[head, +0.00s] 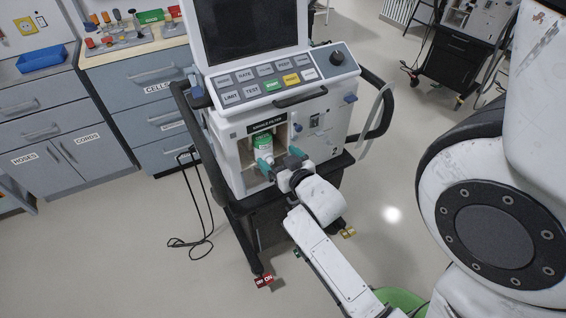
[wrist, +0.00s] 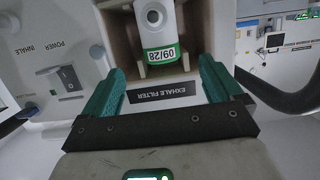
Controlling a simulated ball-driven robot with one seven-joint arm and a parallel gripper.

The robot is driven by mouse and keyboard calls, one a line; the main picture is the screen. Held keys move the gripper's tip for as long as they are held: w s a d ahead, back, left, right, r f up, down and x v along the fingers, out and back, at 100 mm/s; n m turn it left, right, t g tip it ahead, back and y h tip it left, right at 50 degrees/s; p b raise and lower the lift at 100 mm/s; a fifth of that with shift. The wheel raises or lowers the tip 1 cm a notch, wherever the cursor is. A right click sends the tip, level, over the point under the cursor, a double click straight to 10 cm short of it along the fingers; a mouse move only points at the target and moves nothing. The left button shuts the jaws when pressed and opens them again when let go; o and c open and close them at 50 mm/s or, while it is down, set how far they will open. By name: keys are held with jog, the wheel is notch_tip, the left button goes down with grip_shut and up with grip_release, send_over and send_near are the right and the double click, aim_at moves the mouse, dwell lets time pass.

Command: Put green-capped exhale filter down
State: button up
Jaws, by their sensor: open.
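The exhale filter (head: 263,144), white with a green cap, stands in an open bay in the front of the ventilator (head: 231,150). In the wrist view the filter (wrist: 155,22) shows upside down, with a green band marked 09/28. In the wrist view my gripper (wrist: 161,72) has one finger on each side of the filter, with visible gaps. The filter's base is partly hidden in the head view.
The ventilator's button panel (head: 275,84) and screen are above the bay. A power switch (wrist: 68,84) is beside the bay. Grey drawers (head: 150,100) and a bench with a blue tray (head: 42,59) stand left. A cable (head: 205,225) hangs to the floor.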

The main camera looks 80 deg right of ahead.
jog(key=w+a+f+n+g+y, duration=0.1)
jog(key=a+f+n+g+y, duration=0.15)
jog(key=a, duration=0.45)
jog(key=w+a+f+n+g+y, duration=0.1)
jog(key=a+f+n+y, duration=0.1)
jog(key=a+f+y, duration=0.3)
jog(key=s+a+n+g+y, duration=0.3)
jog(key=s+a+g, duration=0.3)
jog(key=a, duration=0.7)
jog(key=shift+s+f+n, duration=0.45)
jog(key=shift+s+n, duration=0.15)
jog(key=shift+n, duration=0.15)
